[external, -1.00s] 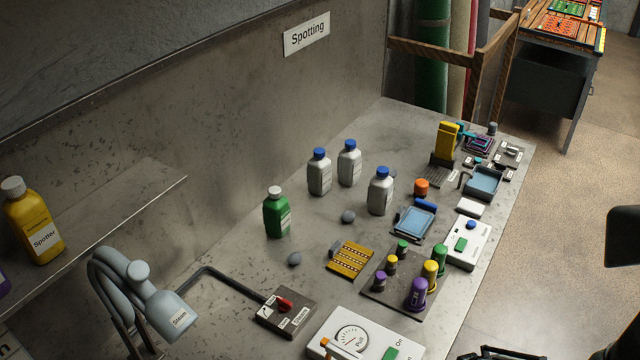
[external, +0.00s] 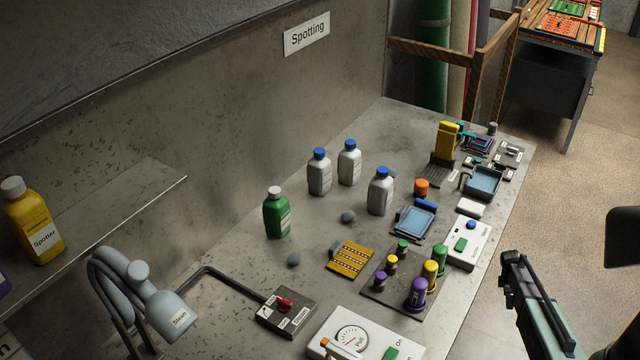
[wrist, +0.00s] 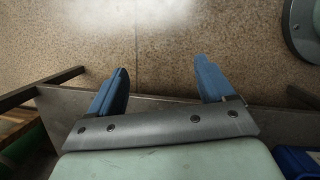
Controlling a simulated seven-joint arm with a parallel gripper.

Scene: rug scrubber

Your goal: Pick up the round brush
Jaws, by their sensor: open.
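I cannot tell for sure which thing is the round brush. An orange round piece (external: 421,187) stands on the bench behind the blue tray. Upright purple (external: 416,294), yellow (external: 430,269) and green (external: 440,257) pieces stand on a dark board, with smaller ones beside them. My gripper (external: 510,262) is off the bench's right edge, apart from all of these. In the wrist view my gripper (wrist: 163,75) has its two blue fingers wide apart, with nothing between them and speckled floor beyond.
White bottles with blue caps (external: 319,172) and a green bottle (external: 277,212) stand towards the wall. A steam nozzle (external: 165,308) is at front left.

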